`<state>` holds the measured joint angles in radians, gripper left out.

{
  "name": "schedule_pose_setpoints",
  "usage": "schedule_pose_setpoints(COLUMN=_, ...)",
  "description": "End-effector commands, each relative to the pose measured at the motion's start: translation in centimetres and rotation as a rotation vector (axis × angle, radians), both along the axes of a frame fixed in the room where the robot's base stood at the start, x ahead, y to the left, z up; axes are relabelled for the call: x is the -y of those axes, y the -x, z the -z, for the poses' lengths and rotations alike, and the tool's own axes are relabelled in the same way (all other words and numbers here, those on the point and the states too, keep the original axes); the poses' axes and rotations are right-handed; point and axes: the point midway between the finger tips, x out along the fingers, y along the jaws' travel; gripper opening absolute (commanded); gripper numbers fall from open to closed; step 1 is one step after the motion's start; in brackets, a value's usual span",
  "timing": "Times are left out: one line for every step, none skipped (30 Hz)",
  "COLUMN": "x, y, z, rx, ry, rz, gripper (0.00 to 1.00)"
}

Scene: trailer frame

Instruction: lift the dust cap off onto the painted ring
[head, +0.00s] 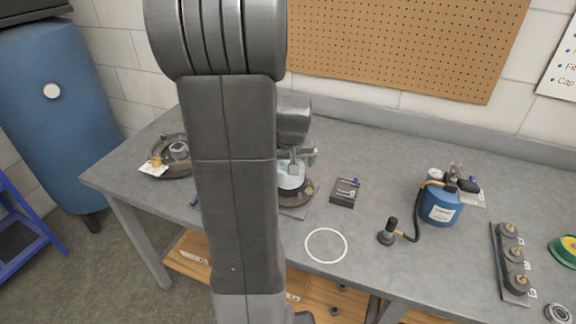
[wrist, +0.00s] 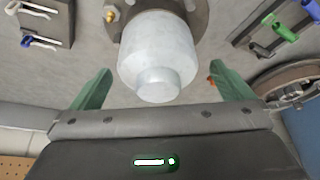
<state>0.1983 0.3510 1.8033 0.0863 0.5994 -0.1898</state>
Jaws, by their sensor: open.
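The dust cap (wrist: 157,58) is a pale, whitish cylinder with a smaller round knob on its end. In the wrist view it stands on a dark round flange (wrist: 196,16), between the two green fingers of my gripper (wrist: 158,72). The fingers are open, with a gap visible on each side of the cap. In the head view the cap (head: 291,181) is partly hidden by my arm, and my gripper (head: 295,160) is just above it. The painted ring (head: 326,229) is a white outline on the bench, nearer the front edge and right of the cap. It is empty.
A small dark block with levers (head: 345,192) stands right of the cap. Farther right are a blue canister (head: 441,206) with a hose and a dark rack (head: 512,262). A round drum part (head: 178,153) sits left of my arm. Bench around the ring is clear.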

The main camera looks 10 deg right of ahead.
Motion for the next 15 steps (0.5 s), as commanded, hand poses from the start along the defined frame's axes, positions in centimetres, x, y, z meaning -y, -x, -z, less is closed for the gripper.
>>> schedule_pose_setpoints(x=0.1, y=-0.3, z=0.5, rx=-0.004, ry=0.0, rz=0.0, gripper=1.0)
schedule_pose_setpoints(x=0.1, y=-0.4, z=0.9, rx=-0.005, ry=0.0, rz=0.0, gripper=1.0)
schedule_pose_setpoints(x=0.2, y=-0.7, z=1.3, rx=-0.004, ry=0.0, rz=0.0, gripper=1.0)
schedule_pose_setpoints(x=0.2, y=-0.8, z=1.7, rx=-0.003, ry=0.0, rz=0.0, gripper=1.0)
schedule_pose_setpoints(x=0.2, y=-0.9, z=2.0, rx=-0.004, ry=0.0, rz=0.0, gripper=1.0)
schedule_pose_setpoints(x=0.2, y=-1.1, z=2.4, rx=-0.003, ry=0.0, rz=0.0, gripper=1.0)
schedule_pose_setpoints(x=0.2, y=-1.2, z=2.6, rx=-0.002, ry=0.0, rz=0.0, gripper=1.0)
schedule_pose_setpoints(x=0.2, y=-1.3, z=2.8, rx=-0.002, ry=0.0, rz=0.0, gripper=1.0)
schedule_pose_setpoints(x=0.2, y=-1.4, z=3.0, rx=-0.002, ry=0.0, rz=0.0, gripper=1.0)
schedule_pose_setpoints(x=0.2, y=-1.4, z=3.1, rx=-0.002, ry=0.0, rz=0.0, gripper=1.0)
schedule_pose_setpoints(x=0.2, y=-1.4, z=3.1, rx=-0.001, ry=0.0, rz=0.0, gripper=1.0)
schedule_pose_setpoints(x=0.2, y=-1.5, z=3.2, rx=0.0, ry=0.0, rz=0.0, gripper=1.0)
schedule_pose_setpoints(x=0.2, y=-1.5, z=3.2, rx=0.0, ry=0.0, rz=0.0, gripper=1.0)
schedule_pose_setpoints(x=0.2, y=-1.5, z=3.2, rx=0.0, ry=0.0, rz=0.0, gripper=1.0)
schedule_pose_setpoints(x=0.2, y=-1.5, z=3.2, rx=0.001, ry=0.0, rz=0.0, gripper=1.0)
